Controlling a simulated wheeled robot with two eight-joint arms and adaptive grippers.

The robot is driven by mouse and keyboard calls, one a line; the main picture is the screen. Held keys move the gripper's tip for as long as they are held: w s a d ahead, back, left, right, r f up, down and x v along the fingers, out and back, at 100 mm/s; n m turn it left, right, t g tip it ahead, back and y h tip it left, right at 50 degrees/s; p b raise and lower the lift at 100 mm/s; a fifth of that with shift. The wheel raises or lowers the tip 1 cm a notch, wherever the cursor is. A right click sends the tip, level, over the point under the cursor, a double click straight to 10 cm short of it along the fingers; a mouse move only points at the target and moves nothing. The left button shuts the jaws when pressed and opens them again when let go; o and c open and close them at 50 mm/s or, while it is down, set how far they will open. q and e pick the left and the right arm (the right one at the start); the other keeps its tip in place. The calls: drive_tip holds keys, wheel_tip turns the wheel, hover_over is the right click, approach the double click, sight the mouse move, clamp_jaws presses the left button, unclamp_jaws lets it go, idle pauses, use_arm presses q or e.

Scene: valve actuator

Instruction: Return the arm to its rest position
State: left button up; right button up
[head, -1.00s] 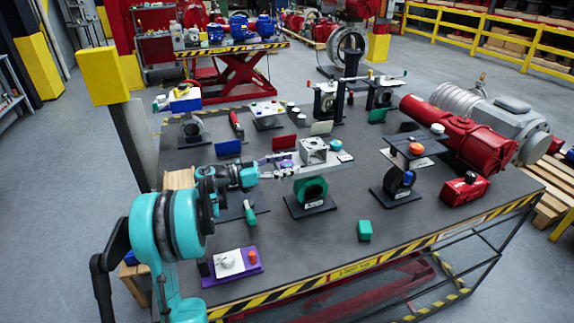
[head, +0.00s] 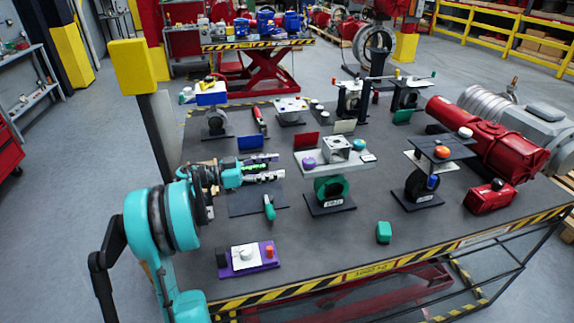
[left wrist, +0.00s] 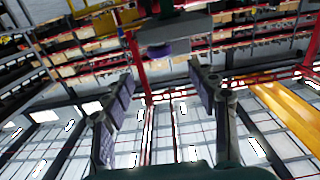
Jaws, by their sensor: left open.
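My left arm is teal and comes in from the left in the head view. Its gripper (head: 279,166) is open and empty, left of the middle valve stand and above the table. In the left wrist view the two fingers (left wrist: 160,80) stand apart with nothing between them. A purple knob (head: 308,163) sits on the grey plate (head: 345,167) of that stand, a short gap right of the fingertips. The purple knob (left wrist: 167,49) also shows beyond the fingers in the left wrist view. My right gripper is not in view.
A dark table (head: 320,240) carries several valve stands. A green-handled tool (head: 268,208) lies below the gripper. A purple block (head: 248,259) sits near the front edge, a green block (head: 384,233) to its right. A yellow-topped post (head: 132,67) stands at the table's left. Red actuators lie at right.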

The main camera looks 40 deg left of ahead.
use_arm(q)
drive_tip(key=shift+s+a, duration=0.2)
idle(0.4)
drive_tip(key=w+d+r+n+t+y, duration=0.35)
drive_tip(key=r+y, duration=0.25)
drive_tip(key=r, duration=0.4)
drive_tip(key=w+d+r+n+t+y, duration=0.35)
drive_tip(key=r+t+y, duration=0.2)
drive_tip(key=r, duration=0.35)
drive_tip(key=s+d+f+g, duration=0.7)
drive_tip(key=s+d+f, duration=0.4)
drive_tip(key=s+f, duration=0.2)
drive_tip(key=s+d+f+n+g, duration=0.1)
drive_tip(key=s+d+f+g, duration=0.7)
drive_tip(key=s+f, duration=0.5)
wheel_tip(320, 180, down, 4)
drive_tip(key=d, duration=0.2)
drive_tip(key=shift+s+d+g, duration=0.25)
drive_tip(key=shift+d+g, duration=0.05)
drive_tip(key=shift+d, duration=0.1)
